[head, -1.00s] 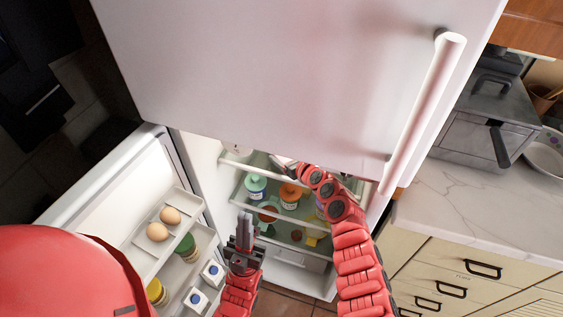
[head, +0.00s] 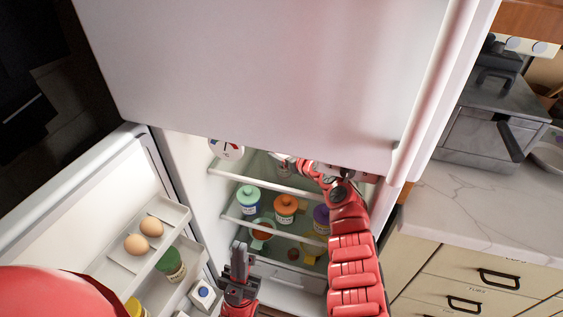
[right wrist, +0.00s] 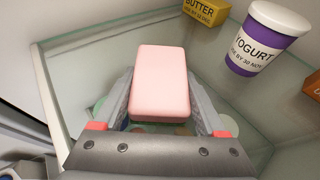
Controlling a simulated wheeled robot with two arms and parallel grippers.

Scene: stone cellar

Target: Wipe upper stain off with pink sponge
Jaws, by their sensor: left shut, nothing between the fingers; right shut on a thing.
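The pink sponge (right wrist: 160,82) shows in the right wrist view, held between the fingers of my right gripper (right wrist: 160,100), over a glass shelf (right wrist: 85,80) in the fridge. In the head view my right arm reaches into the fridge's upper part, and the freezer door hides most of the gripper and the sponge. I cannot make out a stain; round blurred shapes show around and below the sponge through the glass. My left gripper (head: 239,262) is shut and empty, upright in front of the lower shelves.
A yogurt cup (right wrist: 264,38) and a butter box (right wrist: 206,11) stand beyond the sponge. Jars (head: 286,207) fill the shelf below. The open fridge door (head: 75,215) with eggs (head: 151,226) is on the left. The white freezer door (head: 270,70) overhangs the opening.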

